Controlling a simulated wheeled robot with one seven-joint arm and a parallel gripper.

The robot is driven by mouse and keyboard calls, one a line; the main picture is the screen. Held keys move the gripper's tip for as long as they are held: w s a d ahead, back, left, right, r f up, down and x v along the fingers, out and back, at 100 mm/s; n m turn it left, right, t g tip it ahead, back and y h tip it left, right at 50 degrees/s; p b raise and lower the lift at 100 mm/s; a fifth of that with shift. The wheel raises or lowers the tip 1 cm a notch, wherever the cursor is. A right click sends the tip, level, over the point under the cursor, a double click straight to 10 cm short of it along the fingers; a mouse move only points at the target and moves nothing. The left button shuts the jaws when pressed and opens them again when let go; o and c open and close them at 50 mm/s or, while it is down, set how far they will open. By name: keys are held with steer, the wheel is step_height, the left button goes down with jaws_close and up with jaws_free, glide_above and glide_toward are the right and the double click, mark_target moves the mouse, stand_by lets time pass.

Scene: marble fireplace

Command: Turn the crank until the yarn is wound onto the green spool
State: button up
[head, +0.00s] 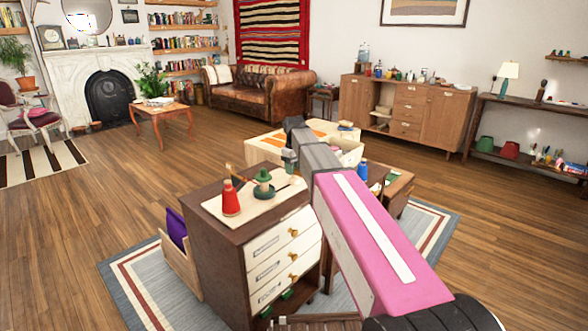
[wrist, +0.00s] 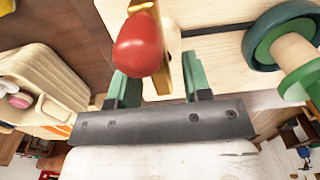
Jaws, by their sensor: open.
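The crank shows in the wrist view as a brass arm (wrist: 162,72) with a rounded red knob (wrist: 137,45). My gripper (wrist: 160,75) is open, its green fingers on either side of the brass arm and knob; I cannot tell whether they touch. The green spool (wrist: 280,38), with a pale wooden core, is at the wrist view's right. In the head view a green spool (head: 263,186) stands on the cabinet's pale top, left of my gripper (head: 289,160). A red cone of yarn (head: 231,199) stands beside it. The crank is not clear in the head view.
The dark wooden cabinet (head: 220,244) has pale drawers with brass knobs. A blue spool (head: 363,172) stands on furniture to its right, partly behind my arm. Open wooden floor lies to the left.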

jaws_close()
steer(key=shift+m, duration=0.3)
steer(key=m, duration=0.9)
steer(key=shift+m, duration=0.4)
steer(key=m, duration=0.3)
steer(key=shift+m, duration=0.4)
steer(key=m, duration=0.3)
steer(key=shift+m, duration=0.3)
steer(key=m, duration=0.6)
steer(key=shift+m, duration=0.3)
